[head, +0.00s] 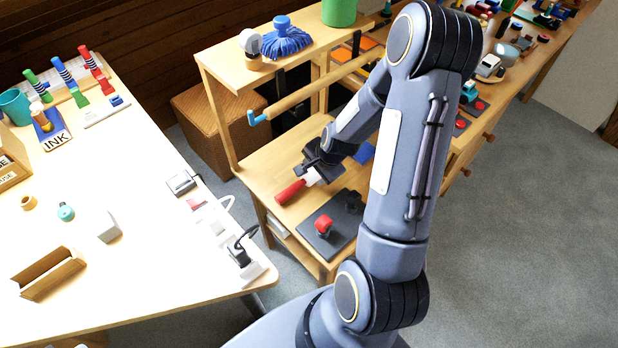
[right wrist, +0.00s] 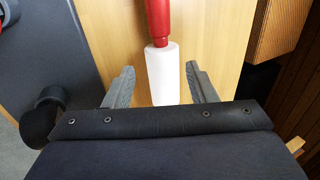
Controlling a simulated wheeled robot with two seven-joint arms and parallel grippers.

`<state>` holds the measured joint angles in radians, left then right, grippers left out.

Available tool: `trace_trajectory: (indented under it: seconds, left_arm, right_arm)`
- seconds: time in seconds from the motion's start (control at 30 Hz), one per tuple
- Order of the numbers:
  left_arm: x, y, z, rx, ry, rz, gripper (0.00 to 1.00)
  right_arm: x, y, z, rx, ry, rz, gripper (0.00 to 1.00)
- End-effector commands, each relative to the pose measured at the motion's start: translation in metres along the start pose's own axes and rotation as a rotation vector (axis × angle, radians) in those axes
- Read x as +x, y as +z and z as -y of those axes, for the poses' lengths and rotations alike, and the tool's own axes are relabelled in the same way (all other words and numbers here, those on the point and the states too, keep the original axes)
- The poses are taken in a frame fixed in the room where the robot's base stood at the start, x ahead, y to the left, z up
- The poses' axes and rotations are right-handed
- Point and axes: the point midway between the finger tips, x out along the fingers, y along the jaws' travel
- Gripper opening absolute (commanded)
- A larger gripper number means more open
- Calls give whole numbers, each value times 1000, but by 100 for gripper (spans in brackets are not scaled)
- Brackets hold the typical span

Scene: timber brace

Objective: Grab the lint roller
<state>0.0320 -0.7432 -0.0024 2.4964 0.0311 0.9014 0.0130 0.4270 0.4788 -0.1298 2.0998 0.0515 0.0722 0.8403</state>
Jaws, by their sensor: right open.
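The lint roller lies on the lower wooden shelf, with a red handle (head: 290,192) and a white roll (head: 312,177). In the right wrist view the white roll (right wrist: 163,75) lies between the two fingers of my right gripper (right wrist: 160,85), with a gap on each side. The red handle points away from the gripper. My right gripper (head: 318,170) is open, over the white end of the roller. The far end of the roll is hidden under the gripper body. My left gripper is not in view.
A dark board (head: 328,240) with a red knob (head: 324,225) lies on the shelf nearby. A wooden rail (head: 315,88) with a blue end and an upper shelf (head: 240,72) stand behind. A white table (head: 130,260) with several items is at the left.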

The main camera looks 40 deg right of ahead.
Motion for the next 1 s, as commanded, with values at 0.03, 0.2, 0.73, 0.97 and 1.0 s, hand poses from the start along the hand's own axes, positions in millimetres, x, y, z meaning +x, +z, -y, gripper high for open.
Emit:
trace_trajectory:
  seconds: [0.03, 0.2, 0.73, 0.97, 1.0]
  left_arm:
    - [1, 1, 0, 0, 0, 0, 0]
    - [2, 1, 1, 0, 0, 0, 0]
    - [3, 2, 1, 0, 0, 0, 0]
    - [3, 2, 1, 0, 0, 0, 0]
    - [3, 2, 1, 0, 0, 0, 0]
  right_arm:
    - [7, 0, -1, 1, 2, 1, 51]
    - [32, -4, 2, -1, 3, 2, 51]
    - [53, -4, 3, -2, 0, 0, 41]
    - [53, -4, 3, -2, -1, 0, 15]
    - [53, -4, 3, -2, -1, 0, 15]
